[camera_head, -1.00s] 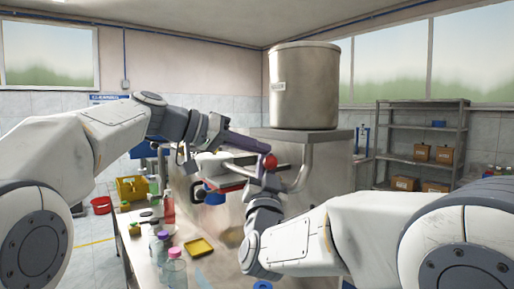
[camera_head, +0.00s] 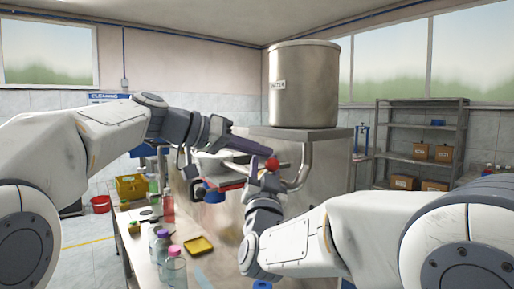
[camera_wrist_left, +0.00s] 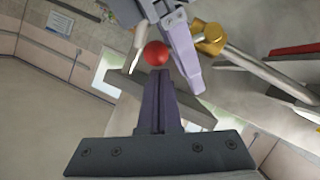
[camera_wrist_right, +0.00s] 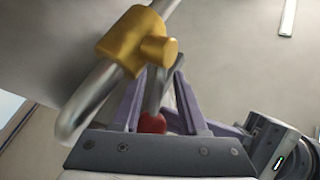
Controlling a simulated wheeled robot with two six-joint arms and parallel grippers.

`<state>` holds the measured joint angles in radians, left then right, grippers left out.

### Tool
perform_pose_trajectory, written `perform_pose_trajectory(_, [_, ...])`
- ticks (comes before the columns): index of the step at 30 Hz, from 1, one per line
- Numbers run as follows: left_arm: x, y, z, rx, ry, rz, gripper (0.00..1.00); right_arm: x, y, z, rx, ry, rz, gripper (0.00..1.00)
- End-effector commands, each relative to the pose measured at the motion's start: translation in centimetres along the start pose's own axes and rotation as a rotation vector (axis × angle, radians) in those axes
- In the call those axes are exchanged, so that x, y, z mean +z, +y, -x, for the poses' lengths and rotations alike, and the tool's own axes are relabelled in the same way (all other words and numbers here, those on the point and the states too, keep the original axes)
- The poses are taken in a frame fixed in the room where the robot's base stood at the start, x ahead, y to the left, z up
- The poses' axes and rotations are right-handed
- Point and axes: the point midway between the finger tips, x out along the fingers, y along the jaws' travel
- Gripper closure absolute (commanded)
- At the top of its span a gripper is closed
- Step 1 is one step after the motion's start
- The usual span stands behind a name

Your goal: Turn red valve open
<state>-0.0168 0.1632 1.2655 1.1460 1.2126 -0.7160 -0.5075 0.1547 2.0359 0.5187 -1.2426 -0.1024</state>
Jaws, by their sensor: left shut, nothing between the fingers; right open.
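The red valve knob (camera_head: 271,164) is a ball on a lever by the metal pipe, in front of the steel machine. In the right wrist view the lever with its red knob (camera_wrist_right: 152,123) lies between the spread purple fingers of my right gripper (camera_wrist_right: 158,80), below the brass valve body (camera_wrist_right: 130,42). I cannot tell whether the fingers touch the lever. My left gripper (camera_head: 250,147) is shut and empty, close to the knob in the head view. In the left wrist view its fingers (camera_wrist_left: 161,78) point at the red knob (camera_wrist_left: 156,53), with the brass body (camera_wrist_left: 208,38) beyond.
The steel machine (camera_head: 330,165) carries a large cylindrical tank (camera_head: 304,90). A curved pipe (camera_head: 303,175) runs beside the valve. The bench below holds bottles (camera_head: 173,265) and a yellow tray (camera_head: 198,246). Both arms crowd the space in front of the valve.

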Motion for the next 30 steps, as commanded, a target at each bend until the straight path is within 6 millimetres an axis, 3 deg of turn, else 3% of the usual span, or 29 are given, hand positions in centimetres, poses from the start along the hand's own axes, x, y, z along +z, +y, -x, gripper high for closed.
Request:
perform_pose_trajectory(15, [-0.1, 0.0, 0.0, -0.001, 0.002, -0.001, 1.00, 0.1, -0.1, 9.7, -0.004, -0.003, -0.001, 0.58])
perform_pose_trajectory(22, [-0.1, 0.0, 0.0, -0.001, 0.002, -0.001, 1.00, 0.2, -0.1, 11.5, -0.007, -0.014, -0.002, 0.58])
perform_pose_trajectory(26, [-0.1, 0.0, 0.0, -0.001, 0.002, -0.001, 1.00, 1.8, -0.7, 11.8, -0.036, -0.100, -0.007, 0.58])
perform_pose_trajectory(30, [-0.1, 0.0, 0.0, -0.001, 0.002, -0.001, 1.00, 5.2, -2.0, 12.9, -0.103, -0.301, -0.013, 0.58])
